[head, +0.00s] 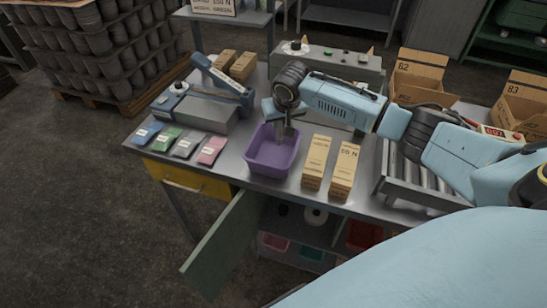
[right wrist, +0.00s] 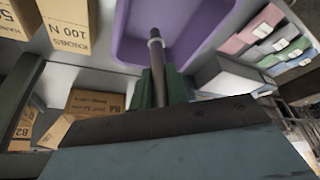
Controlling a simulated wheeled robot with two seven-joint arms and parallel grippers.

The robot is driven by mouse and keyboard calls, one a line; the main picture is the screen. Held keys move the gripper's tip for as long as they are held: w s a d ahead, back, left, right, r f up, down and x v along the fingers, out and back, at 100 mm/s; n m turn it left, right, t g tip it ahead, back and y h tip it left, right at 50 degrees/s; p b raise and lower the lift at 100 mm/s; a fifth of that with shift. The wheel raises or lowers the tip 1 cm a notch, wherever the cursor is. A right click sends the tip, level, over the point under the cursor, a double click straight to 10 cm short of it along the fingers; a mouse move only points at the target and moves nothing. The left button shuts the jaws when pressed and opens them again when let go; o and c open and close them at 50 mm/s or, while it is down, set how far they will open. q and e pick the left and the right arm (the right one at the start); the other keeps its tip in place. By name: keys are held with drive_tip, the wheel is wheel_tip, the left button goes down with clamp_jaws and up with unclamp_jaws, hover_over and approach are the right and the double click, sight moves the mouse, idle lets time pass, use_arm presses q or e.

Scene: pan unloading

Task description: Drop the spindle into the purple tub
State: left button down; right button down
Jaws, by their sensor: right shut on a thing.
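The purple tub (head: 270,166) stands on the grey workbench near its front edge. My right gripper (head: 284,119) is above the tub, pointing down, and is shut on the spindle (head: 280,134). The spindle is a thin dark grey shaft hanging down over the tub's opening. In the right wrist view the spindle (right wrist: 157,60) sticks out from between the fingers (right wrist: 155,88), with the tub (right wrist: 122,45) beyond it. I cannot tell whether the spindle's lower end touches the tub. My left gripper is not in view.
Two tall cartons (head: 329,166) stand just right of the tub. Several coloured packets (head: 187,145) lie to the left, before a blue-and-grey device (head: 205,106). A roller conveyor (head: 415,181) and open boxes (head: 417,73) are at right. A cabinet door (head: 222,242) hangs open below.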

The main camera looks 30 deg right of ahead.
drive_tip(key=c, duration=1.3)
unclamp_jaws()
drive_tip(key=shift+r, duration=0.1)
drive_tip(key=v, duration=1.3)
drive_tip(key=shift+s, duration=0.15)
